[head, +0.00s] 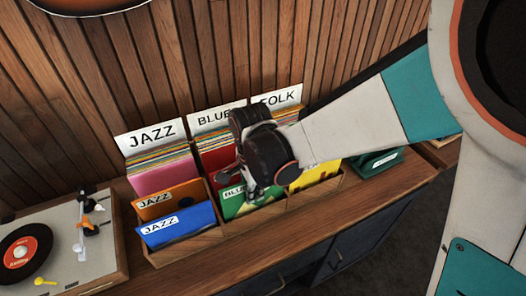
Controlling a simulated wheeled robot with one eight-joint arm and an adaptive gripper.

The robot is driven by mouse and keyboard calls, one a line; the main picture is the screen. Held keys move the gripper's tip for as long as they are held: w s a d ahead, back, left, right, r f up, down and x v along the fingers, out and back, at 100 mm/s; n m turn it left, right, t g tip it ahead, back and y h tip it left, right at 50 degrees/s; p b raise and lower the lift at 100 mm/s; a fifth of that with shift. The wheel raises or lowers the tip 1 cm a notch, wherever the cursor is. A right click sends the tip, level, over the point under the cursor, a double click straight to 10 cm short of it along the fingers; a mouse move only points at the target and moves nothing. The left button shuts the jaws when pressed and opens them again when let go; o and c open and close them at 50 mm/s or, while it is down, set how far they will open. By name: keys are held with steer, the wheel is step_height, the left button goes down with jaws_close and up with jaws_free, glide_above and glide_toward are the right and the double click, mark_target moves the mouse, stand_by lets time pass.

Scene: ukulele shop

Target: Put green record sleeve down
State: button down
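The green record sleeve (235,209) has a white label starting "BLU". It stands tilted at the front of the middle section of the wooden record crate (187,245), below the BLUES divider (208,119). My gripper (256,193) is right over it, pointing down, with its fingers at the sleeve's upper part. The gripper hides part of the label and of the sleeve. Whether the fingers are closed on the sleeve or only beside it is not clear.
The left section holds blue (180,226) and orange (166,201) sleeves under the JAZZ divider (151,137). A yellow sleeve (314,177) stands in the FOLK section. A turntable (62,243) is at left. A dark green item (371,164) lies right of the crate.

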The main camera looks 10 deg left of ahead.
steer(key=shift+s+r, duration=0.1)
steer(key=shift+f+b, duration=0.4)
steer(key=shift+f, duration=0.2)
steer(key=c, duration=1.8)
jaws_free()
step_height(320, 180, up, 13)
steer(key=p, duration=0.9)
